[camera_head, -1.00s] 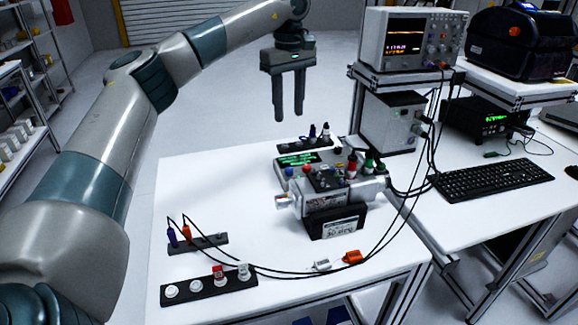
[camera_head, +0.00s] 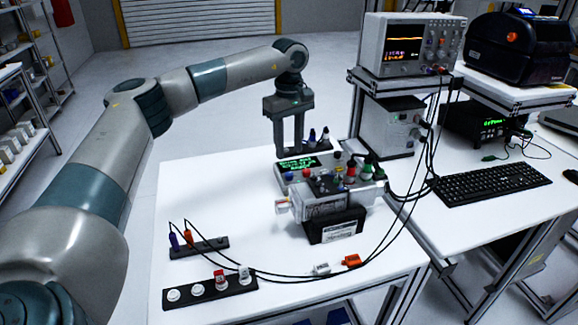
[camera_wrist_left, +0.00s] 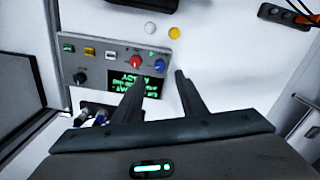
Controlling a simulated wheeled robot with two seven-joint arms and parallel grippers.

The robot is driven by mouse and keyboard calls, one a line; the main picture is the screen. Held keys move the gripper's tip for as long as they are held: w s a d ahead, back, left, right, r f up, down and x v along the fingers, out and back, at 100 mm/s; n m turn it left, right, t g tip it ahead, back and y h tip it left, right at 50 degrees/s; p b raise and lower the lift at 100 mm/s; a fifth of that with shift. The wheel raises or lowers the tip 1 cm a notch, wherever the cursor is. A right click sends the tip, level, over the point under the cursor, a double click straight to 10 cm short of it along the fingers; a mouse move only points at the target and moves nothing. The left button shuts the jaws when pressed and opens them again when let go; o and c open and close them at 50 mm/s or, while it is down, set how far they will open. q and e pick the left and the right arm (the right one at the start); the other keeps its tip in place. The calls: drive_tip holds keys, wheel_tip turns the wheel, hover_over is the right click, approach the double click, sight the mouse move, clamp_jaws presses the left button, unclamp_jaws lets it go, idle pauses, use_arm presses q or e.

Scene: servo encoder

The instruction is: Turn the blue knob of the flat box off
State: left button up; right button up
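The flat box is a grey panel (camera_wrist_left: 100,68) with a lit green display (camera_wrist_left: 124,77), a red knob (camera_wrist_left: 135,61) and a black knob (camera_wrist_left: 80,77). Its blue knob (camera_wrist_left: 160,65) shows in the left wrist view, just beyond the gap between my fingertips. In the head view the box's green display (camera_head: 297,162) and blue knob (camera_head: 289,176) show on the table behind the clear device. My left gripper (camera_head: 288,151) points down by the box's far edge, open and empty. The fingers cover part of the display in the wrist view. My right gripper is not visible.
A clear device (camera_head: 320,206) on a black stand (camera_head: 335,228) sits close in front of the box. Plug holders (camera_head: 210,289) and cables lie at the table's front. An oscilloscope (camera_head: 405,48) stands right. The table's left side (camera_head: 195,190) is clear.

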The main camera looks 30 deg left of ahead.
use_arm(q)
hover_over(289, 173)
wheel_tip(289, 173, down, 5)
drive_tip(key=shift+s+r+p, duration=0.15)
drive_tip(key=shift+r+p, duration=0.05)
drive_tip(key=shift+p, duration=0.2)
wheel_tip(289, 173, down, 2)
drive_tip(key=shift+f, duration=0.6)
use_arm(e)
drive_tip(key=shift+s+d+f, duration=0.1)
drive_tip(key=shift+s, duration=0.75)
use_arm(q)
drive_tip(key=shift+c, duration=0.3)
clamp_jaws()
